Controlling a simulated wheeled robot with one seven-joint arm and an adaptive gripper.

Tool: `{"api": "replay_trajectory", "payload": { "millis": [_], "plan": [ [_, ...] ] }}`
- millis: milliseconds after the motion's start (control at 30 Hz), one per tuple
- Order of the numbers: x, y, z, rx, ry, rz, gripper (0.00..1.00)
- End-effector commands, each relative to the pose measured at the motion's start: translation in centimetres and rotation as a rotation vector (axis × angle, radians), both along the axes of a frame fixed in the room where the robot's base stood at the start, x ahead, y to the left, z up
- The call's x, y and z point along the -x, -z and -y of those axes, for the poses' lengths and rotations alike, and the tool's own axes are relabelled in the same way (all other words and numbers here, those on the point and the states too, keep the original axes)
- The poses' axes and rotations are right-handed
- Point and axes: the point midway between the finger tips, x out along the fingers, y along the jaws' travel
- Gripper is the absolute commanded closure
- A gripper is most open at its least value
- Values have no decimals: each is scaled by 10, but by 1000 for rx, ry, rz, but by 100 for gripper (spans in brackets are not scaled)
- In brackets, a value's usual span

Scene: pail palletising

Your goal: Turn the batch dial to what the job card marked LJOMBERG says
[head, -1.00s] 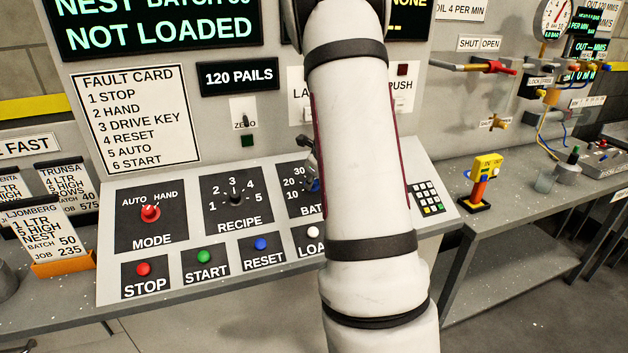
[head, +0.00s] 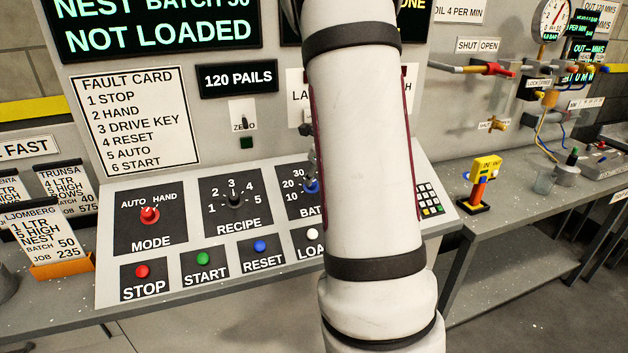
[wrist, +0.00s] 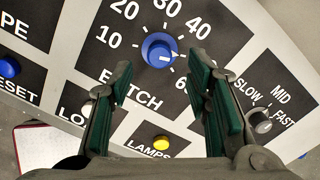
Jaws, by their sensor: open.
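The blue batch dial (wrist: 160,50) is on the sloped panel, with 10, 20, 30 and 40 around it and a partly hidden 60. Its white mark points right and slightly down, past 40, towards where my right finger hides the scale. In the head view the dial (head: 311,187) is partly behind my arm. My gripper (wrist: 160,68) is open and empty, its green-padded fingers either side of the dial in the picture and apparently clear of it. The LJOMBERG job card (head: 42,236) at left reads 1 LTR, 5 HIGH, NEST, BATCH 50, JOB 235.
The recipe dial (head: 235,201), mode switch (head: 149,215) and stop button (head: 142,271) are on the same panel. The TRUNSA card (head: 66,188) stands behind the LJOMBERG card.

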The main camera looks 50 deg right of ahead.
Motion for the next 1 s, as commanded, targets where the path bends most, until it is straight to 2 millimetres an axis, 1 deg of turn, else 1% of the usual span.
{"api": "replay_trajectory", "payload": {
  "millis": [33, 100, 200, 333, 500, 1000],
  "plan": [
    [5, -10, -4, 1, -2, 3, 55],
    [11, -22, -7, 2, -3, 2, 55],
    [20, -36, -12, 0, -1, 3, 55],
    [27, -49, -16, 0, -3, 1, 55],
    [32, -56, -18, -1, 0, 0, 55],
    [33, -57, -18, -1, 1, -1, 55]
  ]
}}
